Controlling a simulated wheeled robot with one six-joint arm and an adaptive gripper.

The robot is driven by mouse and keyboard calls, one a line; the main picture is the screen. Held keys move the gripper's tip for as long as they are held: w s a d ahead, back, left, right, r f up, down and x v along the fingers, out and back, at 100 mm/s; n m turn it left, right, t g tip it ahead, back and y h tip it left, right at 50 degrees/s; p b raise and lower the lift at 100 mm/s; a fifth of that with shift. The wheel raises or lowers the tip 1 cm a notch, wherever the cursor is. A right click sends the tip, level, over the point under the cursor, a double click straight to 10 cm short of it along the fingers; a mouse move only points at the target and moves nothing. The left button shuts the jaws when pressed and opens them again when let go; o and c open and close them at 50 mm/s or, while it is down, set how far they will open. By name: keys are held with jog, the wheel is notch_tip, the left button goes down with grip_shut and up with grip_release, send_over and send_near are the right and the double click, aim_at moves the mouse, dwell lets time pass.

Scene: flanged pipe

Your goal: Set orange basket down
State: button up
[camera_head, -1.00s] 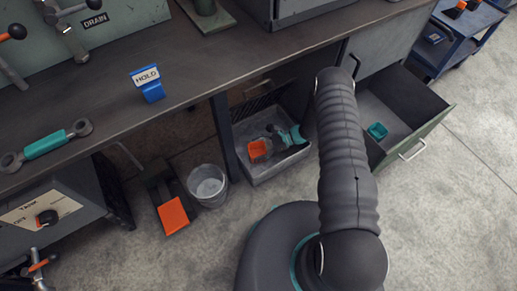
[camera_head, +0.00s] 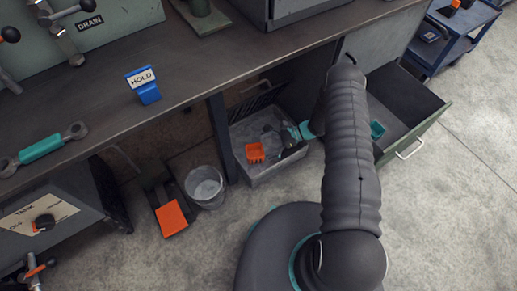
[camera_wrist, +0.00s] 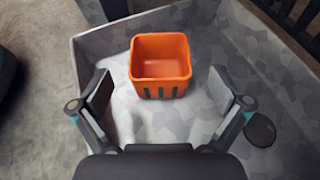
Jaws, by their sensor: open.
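The orange basket (camera_wrist: 160,88) stands upright and empty on the floor of a grey bin in the wrist view. It also shows in the head view (camera_head: 255,152), toward the bin's left side. My gripper (camera_wrist: 163,98) is open, with its two fingers apart on the left and right of the basket and clear gaps on both sides.
The grey bin (camera_head: 270,177) stands under the workbench (camera_head: 200,68). An open drawer (camera_head: 425,128) with a teal item (camera_head: 377,129) is at right. Open floor lies in front.

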jog(key=shift+v, duration=1.3)
